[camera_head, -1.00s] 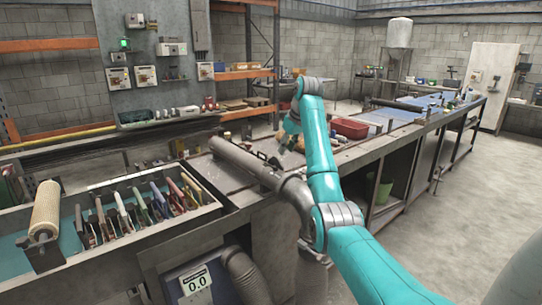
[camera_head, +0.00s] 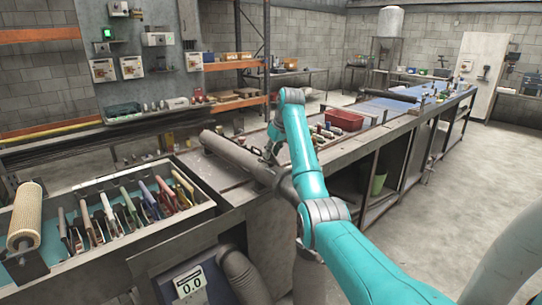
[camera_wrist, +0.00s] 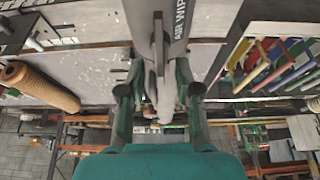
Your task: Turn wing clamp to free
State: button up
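A grey wing-shaped piece (camera_wrist: 158,45), which looks like the wing clamp, stands edge-on in the wrist view beside a grey housing lettered "AIR WIP". A pale stem (camera_wrist: 165,98) shows below it. My gripper (camera_wrist: 159,90) has its two fingers spread, one on each side of this piece, with gaps visible between the dark pads and it. In the head view my gripper (camera_head: 269,156) points down just behind the grey pipe (camera_head: 235,156) on the bench. The clamp is too small or hidden there to make out.
A trough (camera_head: 150,230) of colour-handled tools lies left of the pipe, with a cream roll (camera_head: 27,215) at its end. A red bin (camera_head: 343,120) and loose parts stand on the bench beyond my arm. The floor at right is clear.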

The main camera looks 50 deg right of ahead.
jog(key=shift+x, duration=0.85)
grip_shut()
